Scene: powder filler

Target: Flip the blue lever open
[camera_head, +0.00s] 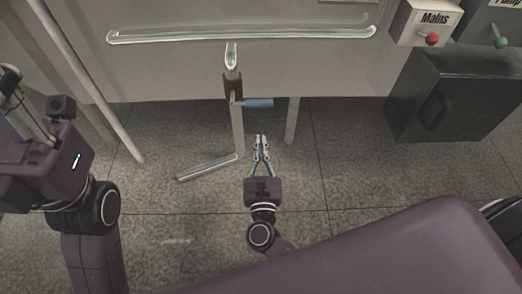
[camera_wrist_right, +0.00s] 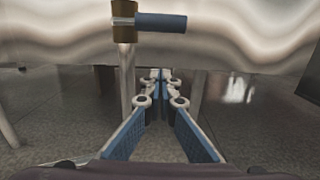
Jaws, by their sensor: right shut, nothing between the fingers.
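The blue lever (camera_head: 258,103) sticks out to the right, roughly level, from a brown fitting (camera_head: 233,87) on a vertical pipe under the machine. In the right wrist view the lever (camera_wrist_right: 161,22) is at the top, above the fingers, pointing right. My right gripper (camera_head: 261,137) is shut and empty, below and in front of the lever in the head view, apart from it. Its fingers also show in the right wrist view (camera_wrist_right: 161,76), tips together. My left arm is at the left edge; its gripper's fingers cannot be made out clearly.
A long metal handrail (camera_head: 240,36) runs across the machine's front panel above the lever. A dark box (camera_head: 455,95) stands at right, under a Mains switch box (camera_head: 422,22). A short metal bar (camera_head: 207,167) shows low, left of my right gripper. Tiled floor is open around it.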

